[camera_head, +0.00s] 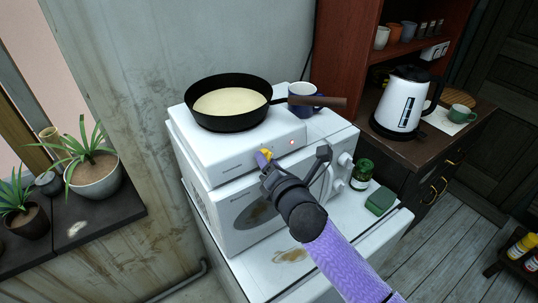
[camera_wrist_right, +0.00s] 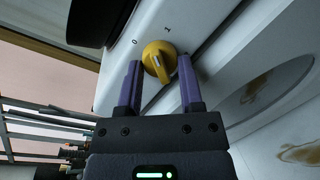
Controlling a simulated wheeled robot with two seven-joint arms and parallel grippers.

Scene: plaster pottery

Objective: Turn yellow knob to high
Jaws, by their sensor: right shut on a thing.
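The yellow knob (camera_head: 264,157) is on the front of the white hot plate (camera_head: 215,156). It also shows in the right wrist view (camera_wrist_right: 159,62), between the purple fingers, with the marks 0 and 1 on the panel around it. My right gripper (camera_head: 268,166) is shut on the knob, one finger on each side. It shows in the right wrist view too (camera_wrist_right: 158,82). A small red light (camera_head: 291,142) glows on the panel to the right of the knob. My left gripper is not in view.
The hot plate stands on a white microwave (camera_head: 230,218). A green jar (camera_head: 362,172) and a kettle (camera_head: 402,100) are to the right.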

